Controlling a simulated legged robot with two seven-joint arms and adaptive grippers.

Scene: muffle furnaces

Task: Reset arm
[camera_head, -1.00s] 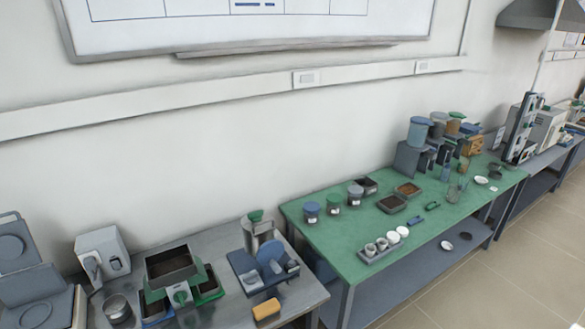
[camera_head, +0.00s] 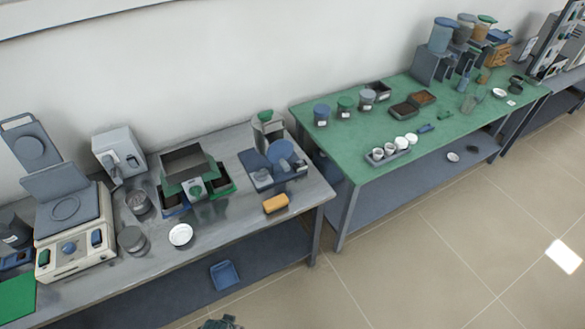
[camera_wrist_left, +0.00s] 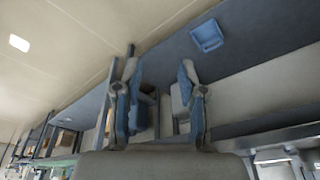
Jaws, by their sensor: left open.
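My left gripper (camera_wrist_left: 159,85) shows in the left wrist view with its two fingers apart and nothing between them. A blue tray (camera_wrist_left: 207,36) on the lower shelf shows beyond it, apart from the fingers. The same blue tray (camera_head: 225,274) lies on the shelf under the grey bench in the head view. A small dark piece, perhaps part of a gripper of mine, shows at the bottom edge of the head view; I cannot tell which one. My right gripper cannot be made out.
The grey bench (camera_head: 215,228) holds a beige device (camera_head: 75,258), an orange block (camera_head: 276,203) and a white dish (camera_head: 181,235). The green table (camera_head: 345,165) to the right carries jars and trays. The tiled floor (camera_head: 430,250) in front is clear.

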